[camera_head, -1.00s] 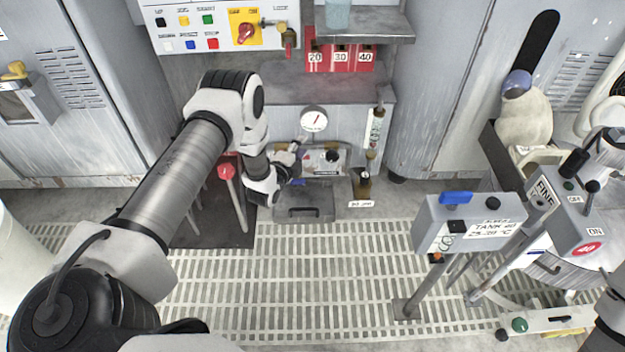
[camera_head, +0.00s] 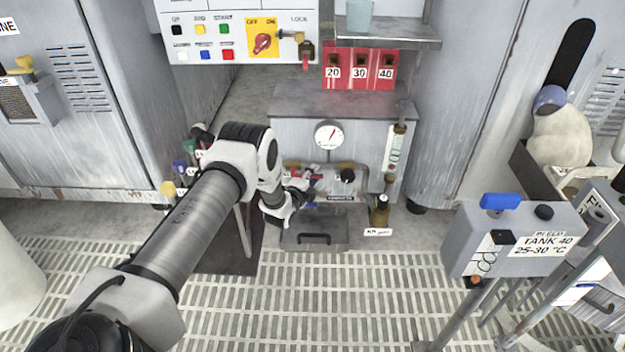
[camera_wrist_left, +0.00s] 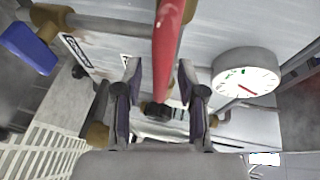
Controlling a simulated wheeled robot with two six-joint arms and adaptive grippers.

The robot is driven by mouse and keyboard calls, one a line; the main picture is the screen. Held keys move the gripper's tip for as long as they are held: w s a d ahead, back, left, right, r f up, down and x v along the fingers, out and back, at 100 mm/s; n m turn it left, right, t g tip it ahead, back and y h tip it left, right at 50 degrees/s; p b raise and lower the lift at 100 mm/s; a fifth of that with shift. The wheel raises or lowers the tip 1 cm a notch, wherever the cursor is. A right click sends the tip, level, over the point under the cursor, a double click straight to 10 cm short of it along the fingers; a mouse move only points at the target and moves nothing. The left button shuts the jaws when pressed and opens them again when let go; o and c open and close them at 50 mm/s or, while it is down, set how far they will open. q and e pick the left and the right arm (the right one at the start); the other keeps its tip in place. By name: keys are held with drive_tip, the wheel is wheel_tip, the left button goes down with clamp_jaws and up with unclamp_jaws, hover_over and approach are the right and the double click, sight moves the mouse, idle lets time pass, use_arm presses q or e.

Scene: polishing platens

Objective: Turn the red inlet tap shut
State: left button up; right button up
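The red inlet tap's lever (camera_wrist_left: 166,50) shows large in the left wrist view, running down from the top edge between my left fingers. A small part of its red (camera_head: 297,175) shows in the head view, low on the front of the grey cabinet. My left gripper (camera_wrist_left: 158,78) is open, with one finger on each side of the lever and visible gaps. I cannot tell the depth between fingers and lever. In the head view my left gripper (camera_head: 308,188) is at the cabinet's pipework, partly hiding the tap. My right gripper is not in view.
A blue-handled tap (camera_wrist_left: 28,45) is at the upper left of the wrist view. A round gauge (camera_head: 329,136) is above the pipework, and also close right in the wrist view (camera_wrist_left: 245,75). A brown bottle-like fitting (camera_head: 380,211) stands right. Slotted grating (camera_head: 330,300) covers the floor.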

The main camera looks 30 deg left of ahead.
sight(308, 166)
use_arm(q)
clamp_jaws()
